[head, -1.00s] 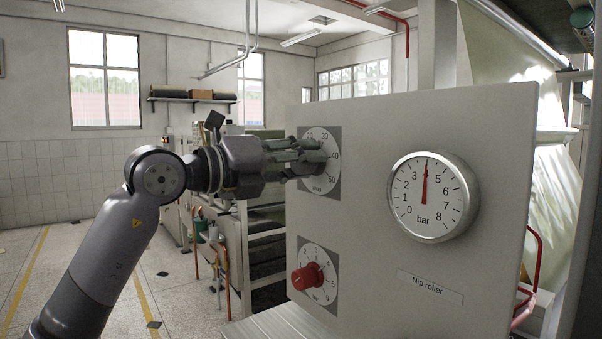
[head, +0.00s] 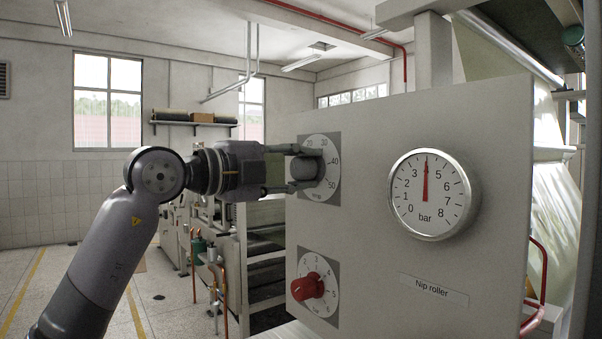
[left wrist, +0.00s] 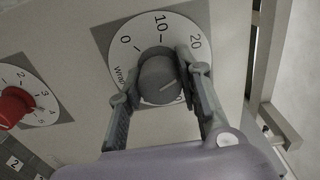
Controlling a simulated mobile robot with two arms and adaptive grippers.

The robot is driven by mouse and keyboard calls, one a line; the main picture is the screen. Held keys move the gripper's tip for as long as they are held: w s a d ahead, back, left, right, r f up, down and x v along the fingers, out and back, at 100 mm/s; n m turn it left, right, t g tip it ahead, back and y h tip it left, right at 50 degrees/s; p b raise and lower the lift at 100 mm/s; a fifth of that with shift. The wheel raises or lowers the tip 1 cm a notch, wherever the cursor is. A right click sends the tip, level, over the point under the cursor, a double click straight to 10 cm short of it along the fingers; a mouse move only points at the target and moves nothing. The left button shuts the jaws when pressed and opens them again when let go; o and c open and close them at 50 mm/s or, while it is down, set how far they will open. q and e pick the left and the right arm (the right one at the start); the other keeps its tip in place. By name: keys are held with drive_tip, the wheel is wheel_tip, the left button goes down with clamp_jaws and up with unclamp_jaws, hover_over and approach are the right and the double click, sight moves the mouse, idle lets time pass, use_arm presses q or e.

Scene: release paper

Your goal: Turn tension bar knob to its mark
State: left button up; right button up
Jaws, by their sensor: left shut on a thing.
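A grey round knob (head: 304,168) sits on the upper numbered dial (head: 331,184) of the pale panel. My left gripper (head: 308,163) is shut on this knob, one finger on each side of it. In the left wrist view, the grey knob (left wrist: 160,80) sits between the fingers and has a short light line pointing right. The dial there shows 0, 10 and 20, with part of a word beginning "Wrap"; the fingers hide some of its scale. A red knob (head: 308,287) sits on the lower dial, untouched. My right gripper is not in view.
A round bar gauge (head: 434,194) on the panel has its red needle near 4. A "Nip roller" label (head: 433,289) is below it. Machinery stands behind the panel, with open floor at the left.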

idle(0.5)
use_arm(q)
drive_tip(key=o, duration=1.2)
drive_tip(key=shift+a, duration=0.1)
drive_tip(key=v, duration=1.2)
